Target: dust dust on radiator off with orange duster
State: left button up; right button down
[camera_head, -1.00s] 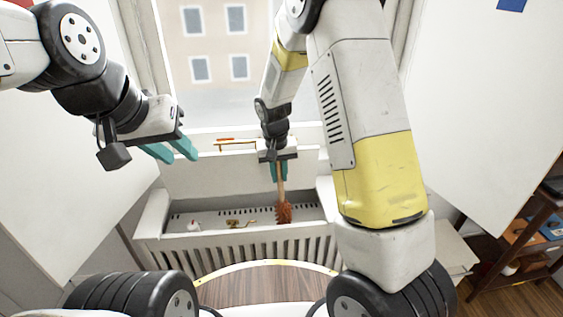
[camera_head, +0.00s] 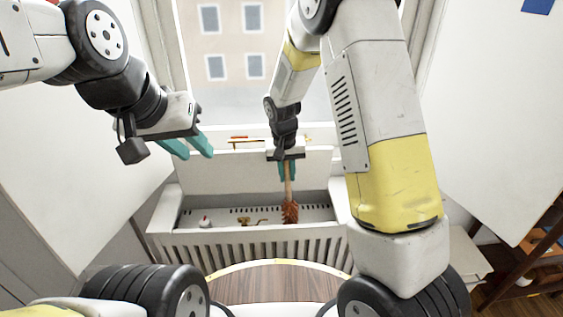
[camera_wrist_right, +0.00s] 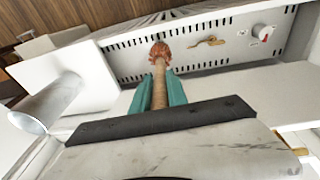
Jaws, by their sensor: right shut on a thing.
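The orange duster (camera_head: 290,211) has a light wooden handle and a bristly orange head. My right gripper (camera_head: 288,172) is shut on its handle, with the head pointing down into the open top of the white radiator (camera_head: 245,247). In the right wrist view the duster head (camera_wrist_right: 160,51) is over the slotted panel; I cannot tell whether it touches. My right gripper's teal fingers (camera_wrist_right: 160,92) flank the handle there. My left gripper (camera_head: 192,148) is raised and empty at the left, its teal fingers apart. I cannot make out any dust on the radiator.
Inside the radiator top are a brass valve (camera_head: 246,221) and a white and red knob (camera_head: 205,222). A window (camera_head: 235,60) is behind. A dark shelf (camera_head: 530,250) stands at the right.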

jog(key=d, duration=1)
jog(key=shift+w+d, duration=0.15)
dwell(0.9)
jog(key=shift+r, duration=0.1)
notch_tip(320, 180, up, 17)
dwell(1.1)
dwell(0.8)
